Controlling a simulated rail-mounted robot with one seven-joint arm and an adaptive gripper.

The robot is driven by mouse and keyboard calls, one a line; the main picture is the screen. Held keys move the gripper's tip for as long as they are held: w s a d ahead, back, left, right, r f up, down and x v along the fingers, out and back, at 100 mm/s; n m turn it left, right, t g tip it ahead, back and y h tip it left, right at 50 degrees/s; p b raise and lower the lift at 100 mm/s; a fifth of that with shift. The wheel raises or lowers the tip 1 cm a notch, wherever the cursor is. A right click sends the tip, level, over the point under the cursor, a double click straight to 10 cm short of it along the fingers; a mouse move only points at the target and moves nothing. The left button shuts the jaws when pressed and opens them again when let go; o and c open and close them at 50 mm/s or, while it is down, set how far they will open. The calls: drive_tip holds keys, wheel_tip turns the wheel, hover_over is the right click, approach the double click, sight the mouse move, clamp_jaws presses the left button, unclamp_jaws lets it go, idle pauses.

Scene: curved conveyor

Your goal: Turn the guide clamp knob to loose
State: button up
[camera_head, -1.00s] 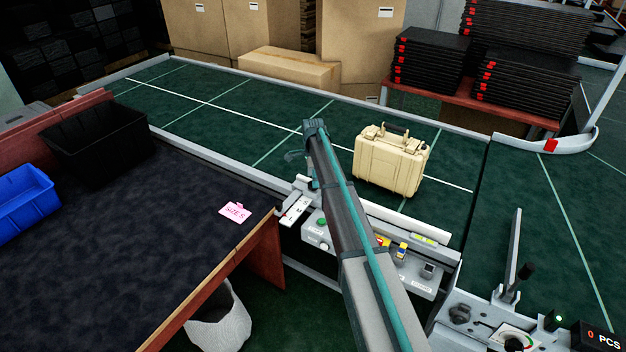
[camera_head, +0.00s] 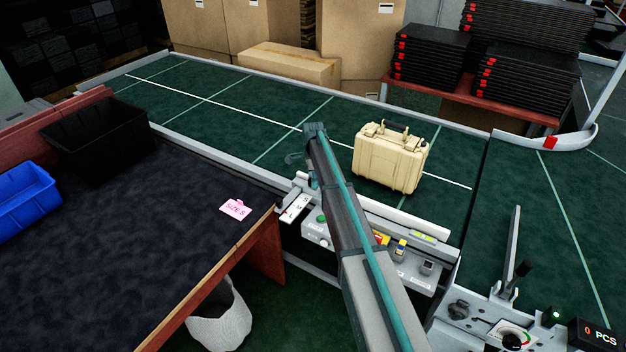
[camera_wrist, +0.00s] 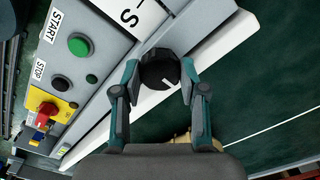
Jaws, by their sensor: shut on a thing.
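A round black knob (camera_wrist: 158,70) with a pale mark line on its top sits beside the white scale plate (camera_wrist: 134,14) in the wrist view. An "S" is readable on that plate. My gripper (camera_wrist: 160,80) has one teal-and-dark finger on each side of the knob and is shut on it. Its fingertips press the knob's left and right sides. In the head view my arm covers the knob, and most of my gripper is hidden. The size scale (camera_head: 295,207) shows there to the left of my arm.
A green START button (camera_wrist: 80,45) and a red emergency stop (camera_wrist: 45,110) on yellow lie left of the knob. A cream case (camera_head: 388,160) stands on the green conveyor (camera_head: 220,115) behind the guide rail. A dark table (camera_head: 130,220) with bins is at left.

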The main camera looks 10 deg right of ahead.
drive_tip(key=shift+f+n+b, duration=0.1)
drive_tip(key=shift+n+b, duration=0.8)
drive_tip(key=shift+n, duration=0.1)
drive_tip(key=n+b, duration=0.1)
drive_tip(key=n, duration=0.1)
drive_tip(key=shift+n+b, duration=0.3)
drive_tip(key=n+b, duration=0.2)
drive_tip(key=n, duration=0.3)
drive_tip(key=shift+b, duration=0.3)
drive_tip(key=n+b, duration=0.1)
drive_tip(key=n, duration=0.4)
drive_tip(key=shift+n+b, duration=0.35)
drive_tip(key=shift+n, duration=0.05)
drive_tip(key=n+b, duration=0.1)
drive_tip(key=n, duration=0.4)
drive_tip(key=shift+n, duration=0.3)
drive_tip(key=o, duration=1.1)
